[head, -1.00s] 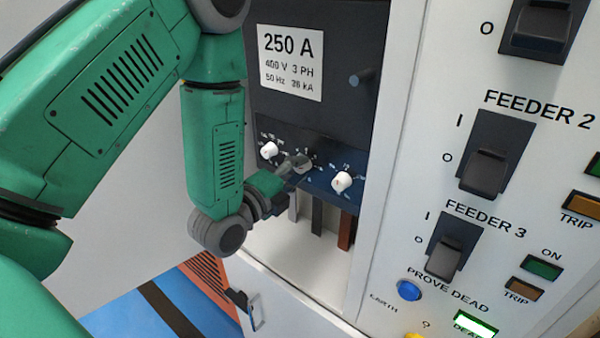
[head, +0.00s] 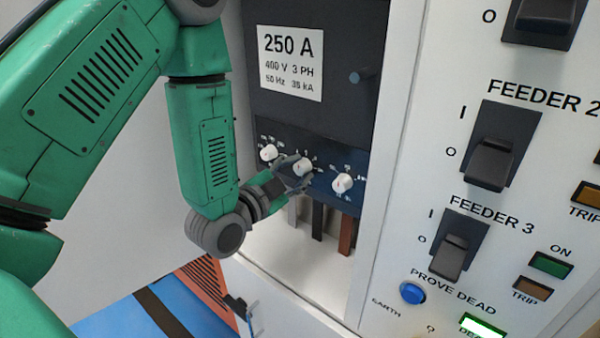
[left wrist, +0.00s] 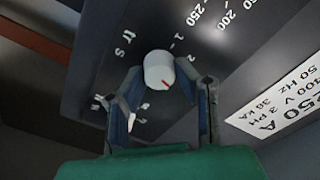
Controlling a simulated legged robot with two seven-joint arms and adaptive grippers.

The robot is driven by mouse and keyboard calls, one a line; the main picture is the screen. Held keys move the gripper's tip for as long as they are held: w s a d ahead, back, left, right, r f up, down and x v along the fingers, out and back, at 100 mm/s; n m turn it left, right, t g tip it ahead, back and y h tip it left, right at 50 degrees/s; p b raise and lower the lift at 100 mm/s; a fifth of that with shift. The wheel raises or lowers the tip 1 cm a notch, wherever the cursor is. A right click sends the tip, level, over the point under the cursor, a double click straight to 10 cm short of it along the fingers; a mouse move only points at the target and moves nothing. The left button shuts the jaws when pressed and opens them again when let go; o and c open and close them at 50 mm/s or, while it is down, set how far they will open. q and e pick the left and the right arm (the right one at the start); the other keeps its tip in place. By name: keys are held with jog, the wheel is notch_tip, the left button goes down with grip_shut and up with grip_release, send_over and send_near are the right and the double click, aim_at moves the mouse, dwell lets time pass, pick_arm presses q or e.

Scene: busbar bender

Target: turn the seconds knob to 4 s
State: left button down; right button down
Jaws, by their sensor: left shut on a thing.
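The seconds knob (head: 305,167) is the white middle knob in a row of three on the dark panel. In the left wrist view the white knob (left wrist: 158,68) has a short red mark pointing to the lower right. The label "tr s" and the numerals 1 and 2 show near it; other scale marks are partly hidden by the fingers. My left gripper (head: 296,172) has its fingers on either side of this knob, shut on it. My right gripper is not in view.
White knobs stand close on the left (head: 269,152) and right (head: 342,183) of the middle one. Dark and brown busbars (head: 347,233) hang just below. A rating plate (head: 291,63) is above. A white panel with feeder switches (head: 490,163) stands to the right.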

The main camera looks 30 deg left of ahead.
aim_at(305, 123)
pick_arm(q)
jog(key=shift+s+a+f+n, duration=0.15)
jog(key=shift+f+n, duration=0.15)
jog(key=shift+n, duration=0.7)
jog(key=shift+f, duration=0.1)
jog(key=c, duration=1.3)
grip_release()
jog(key=shift+o, duration=0.2)
jog(key=shift+w, duration=0.2)
jog(key=shift+a, duration=0.1)
notch_tip(305, 123, up, 9)
jog(key=shift+f, duration=0.1)
jog(key=shift+r, duration=0.55)
jog(key=shift+a, duration=0.1)
